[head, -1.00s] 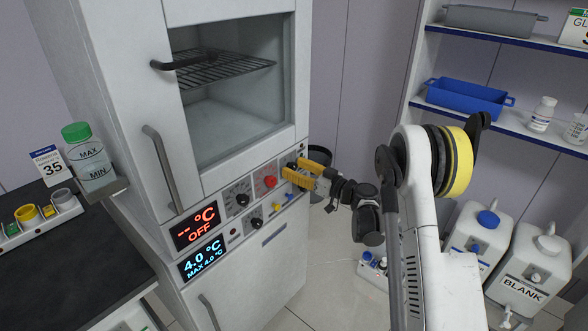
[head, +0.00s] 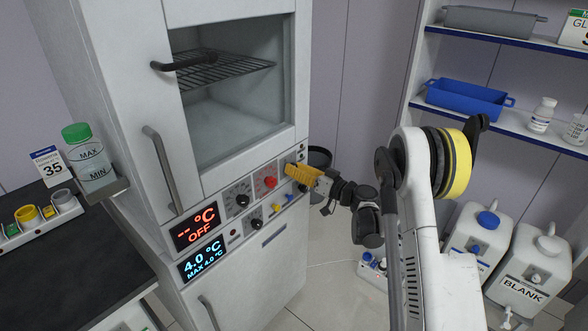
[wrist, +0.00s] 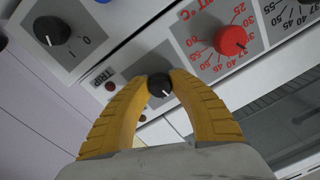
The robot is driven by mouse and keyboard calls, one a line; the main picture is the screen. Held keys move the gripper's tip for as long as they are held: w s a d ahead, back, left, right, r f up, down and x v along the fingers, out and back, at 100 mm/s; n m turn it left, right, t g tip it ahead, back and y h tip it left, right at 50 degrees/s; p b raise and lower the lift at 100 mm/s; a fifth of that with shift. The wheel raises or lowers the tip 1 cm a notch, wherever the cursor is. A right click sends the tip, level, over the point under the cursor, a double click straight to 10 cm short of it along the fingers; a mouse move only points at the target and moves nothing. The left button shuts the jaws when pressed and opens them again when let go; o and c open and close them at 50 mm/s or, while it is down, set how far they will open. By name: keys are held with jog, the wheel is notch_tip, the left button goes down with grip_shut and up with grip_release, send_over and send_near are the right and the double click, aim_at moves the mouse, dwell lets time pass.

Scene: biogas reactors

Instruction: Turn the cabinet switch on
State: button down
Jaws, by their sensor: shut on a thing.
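The tall white cabinet (head: 130,120) has a control panel below its glass door. In the wrist view my gripper (wrist: 159,80) is shut on a small black knob (wrist: 160,87) with a white pointer line, beside the TRIP label. Its two yellow fingers touch the knob from either side. A larger black rotary switch (wrist: 52,30), with a 0 marked beside it, stands apart from the fingers at upper left. In the head view my gripper (head: 290,171) is at the panel's right end and hides the knob. The upper display (head: 195,226) reads "-- °C OFF".
A red dial (wrist: 230,40) is close to the gripped knob. The lower display (head: 202,258) reads 4.0 °C. A dark bin (head: 320,158) stands behind my gripper.

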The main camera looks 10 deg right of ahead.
jog(key=m, duration=0.4)
jog(key=shift+m, duration=2)
jog(key=c, duration=1.1)
grip_release()
jog(key=shift+a, duration=0.1)
jog(key=v, duration=1.2)
jog(key=shift+f, duration=0.1)
